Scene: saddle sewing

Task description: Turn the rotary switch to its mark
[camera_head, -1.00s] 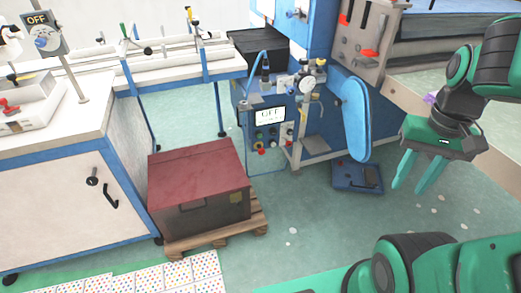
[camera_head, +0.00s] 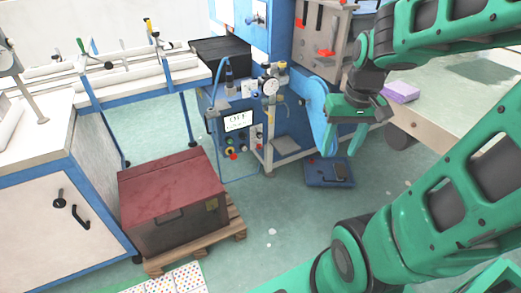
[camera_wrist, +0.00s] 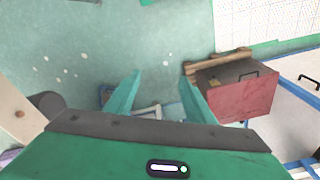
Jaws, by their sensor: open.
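The control panel (camera_head: 237,130) is on the front of the blue machine, left of my gripper. It has a lit screen (camera_head: 238,121) and several small knobs and buttons below it, one of them red (camera_head: 233,156). Which of these is the rotary switch is too small to tell, and no mark can be made out. My gripper (camera_head: 330,146) hangs in front of the blue oval part, right of the panel and apart from it. In the wrist view my gripper (camera_wrist: 160,80) has its two teal fingers apart with nothing between them.
A dark red box (camera_head: 172,190) stands on a wooden pallet (camera_head: 195,252) in front of the machine. A blue foot pedal (camera_head: 329,172) lies on the floor. A table (camera_head: 450,95) with a purple block (camera_head: 401,92) is at right. The green floor between is clear.

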